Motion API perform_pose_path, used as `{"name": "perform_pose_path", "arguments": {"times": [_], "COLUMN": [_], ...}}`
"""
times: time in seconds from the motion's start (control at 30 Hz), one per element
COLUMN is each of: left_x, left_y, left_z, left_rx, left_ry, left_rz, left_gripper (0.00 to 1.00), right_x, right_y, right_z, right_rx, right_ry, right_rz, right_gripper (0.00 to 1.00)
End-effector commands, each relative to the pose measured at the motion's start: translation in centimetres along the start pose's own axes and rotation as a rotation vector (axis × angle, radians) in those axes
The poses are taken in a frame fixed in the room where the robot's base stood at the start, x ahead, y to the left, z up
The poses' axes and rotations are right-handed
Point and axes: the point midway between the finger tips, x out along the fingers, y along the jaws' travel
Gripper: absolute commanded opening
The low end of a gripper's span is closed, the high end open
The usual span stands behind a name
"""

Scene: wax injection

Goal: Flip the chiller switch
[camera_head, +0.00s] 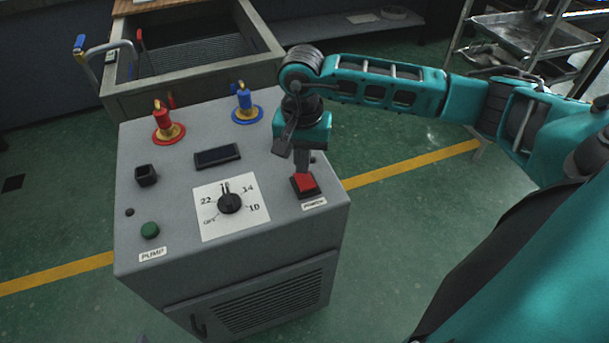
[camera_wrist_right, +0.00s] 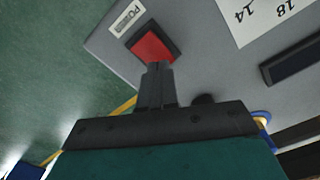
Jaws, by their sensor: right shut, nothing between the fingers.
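The chiller (camera_head: 230,245) is a grey box with a sloped control panel, standing in the middle of the head view. Its red power switch (camera_head: 306,183) sits in a black frame at the panel's right front, above a small "POWER" label. In the right wrist view the red switch (camera_wrist_right: 152,47) is just beyond the fingertips. My right gripper (camera_head: 303,172) points down, shut and empty, with its tips at the switch's far edge. I cannot tell whether the tips touch it. In the right wrist view the shut fingers (camera_wrist_right: 157,70) overlap the switch's near edge. My left gripper is not in view.
The panel also holds a dial (camera_head: 229,203), a green pump button (camera_head: 150,230), a dark display (camera_head: 217,156), a red valve (camera_head: 166,122) and a blue valve (camera_head: 247,104). A sink (camera_head: 262,62) stands behind. A metal rack (camera_head: 525,35) is at the back right.

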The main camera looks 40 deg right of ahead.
Motion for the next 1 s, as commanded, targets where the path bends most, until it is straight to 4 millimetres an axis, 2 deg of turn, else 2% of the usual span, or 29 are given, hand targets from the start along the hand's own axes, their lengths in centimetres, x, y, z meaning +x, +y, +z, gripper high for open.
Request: {"name": "perform_pose_path", "arguments": {"times": [0.03,0.53,1.0], "left_x": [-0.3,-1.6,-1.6], "left_y": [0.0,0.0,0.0], "left_z": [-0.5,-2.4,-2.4], "left_rx": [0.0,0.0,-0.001], "left_ry": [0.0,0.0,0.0], "left_rz": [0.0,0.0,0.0], "left_gripper": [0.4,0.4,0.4], "right_x": [-0.7,-4.7,-4.9], "right_y": [0.0,0.0,0.0], "right_z": [0.0,0.0,0.0], "right_rx": [0.0,0.001,0.001], "right_ry": [0.001,0.001,0.001], "right_rz": [0.0,0.0,0.0], "right_gripper": [0.0,0.0,0.0]}}
